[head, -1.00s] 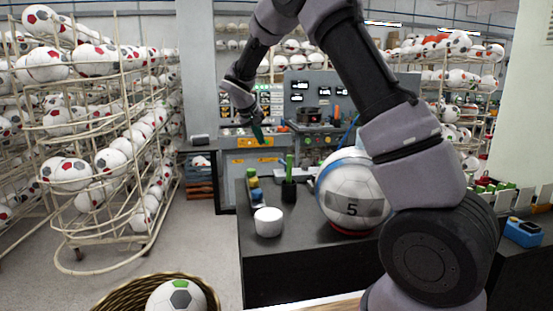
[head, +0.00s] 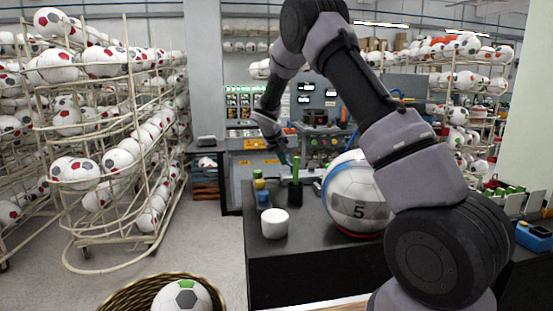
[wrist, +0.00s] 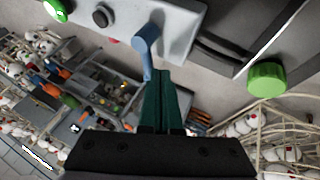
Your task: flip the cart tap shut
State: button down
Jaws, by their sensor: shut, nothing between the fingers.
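In the wrist view, a blue lever (wrist: 147,45), which looks like the tap handle, sticks out from a pale grey panel (wrist: 175,25). My gripper (wrist: 162,76) has dark green fingers pressed together with nothing between them. The fingertips are right beside the free end of the blue lever; I cannot tell if they touch it. In the head view my gripper (head: 283,158) hangs above the far left part of the dark bench, in front of the grey machine. I cannot make out the tap lever there.
A green knob (wrist: 267,77) and a black knob (wrist: 102,16) are near the lever. On the dark bench (head: 320,262) stand a white cup (head: 274,223), a ball marked 5 (head: 355,190) and a dark holder with a green stick (head: 296,172). Ball racks (head: 100,150) fill the left.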

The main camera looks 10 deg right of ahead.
jog(key=shift+d, duration=0.1)
jog(key=shift+w+d+f+m+g+h, duration=0.1)
jog(key=shift+w+d+m+g+h, duration=0.25)
jog(key=shift+d+m, duration=0.35)
jog(key=shift+d, duration=0.1)
jog(key=shift+s, duration=0.1)
